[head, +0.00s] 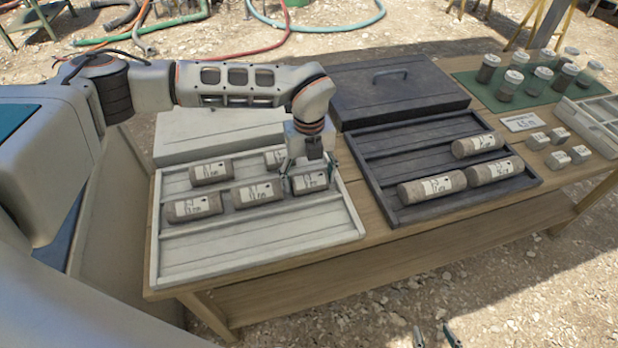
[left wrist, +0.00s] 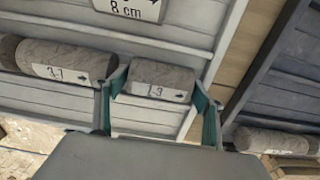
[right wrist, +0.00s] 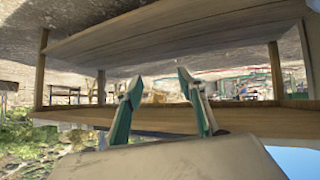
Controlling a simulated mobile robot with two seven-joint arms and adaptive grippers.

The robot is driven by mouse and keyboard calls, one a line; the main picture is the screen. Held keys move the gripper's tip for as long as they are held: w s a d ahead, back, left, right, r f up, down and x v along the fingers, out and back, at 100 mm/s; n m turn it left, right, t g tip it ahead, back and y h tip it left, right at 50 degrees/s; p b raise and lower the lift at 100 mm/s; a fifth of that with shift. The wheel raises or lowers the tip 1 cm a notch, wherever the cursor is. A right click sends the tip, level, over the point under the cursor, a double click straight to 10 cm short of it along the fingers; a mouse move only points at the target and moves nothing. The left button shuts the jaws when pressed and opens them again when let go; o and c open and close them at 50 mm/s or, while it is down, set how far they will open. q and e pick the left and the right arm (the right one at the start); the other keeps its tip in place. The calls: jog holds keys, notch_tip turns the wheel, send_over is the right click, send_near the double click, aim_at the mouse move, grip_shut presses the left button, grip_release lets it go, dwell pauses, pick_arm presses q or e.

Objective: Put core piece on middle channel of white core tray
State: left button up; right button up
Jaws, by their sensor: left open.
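The white core tray (head: 262,246) lies on the table, with its front channel empty. Its middle channel holds a row of grey labelled core pieces (head: 194,207) (head: 257,193) (head: 310,183). Two more core pieces (head: 210,171) (head: 274,157) lie in the back channel, one partly hidden by my left arm. My left gripper (head: 310,170) is open at the rightmost middle-channel piece. In the left wrist view that piece (left wrist: 162,75) lies between the open fingers, close to both tips. My right gripper (right wrist: 158,78) is open and empty; its fingertips show at the head view's bottom edge.
A dark core tray (head: 440,216) with three core pieces stands to the right, with a dark lidded case (head: 395,95) behind it. Jars (head: 512,85) on a green mat, small blocks (head: 548,140) and a sign (head: 522,122) are further right.

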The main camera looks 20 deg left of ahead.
aim_at(309, 175)
pick_arm(q)
notch_tip(309, 175, up, 11)
jog(key=shift+f+p, duration=0.15)
jog(key=shift+p, duration=0.45)
jog(key=shift+r, duration=0.65)
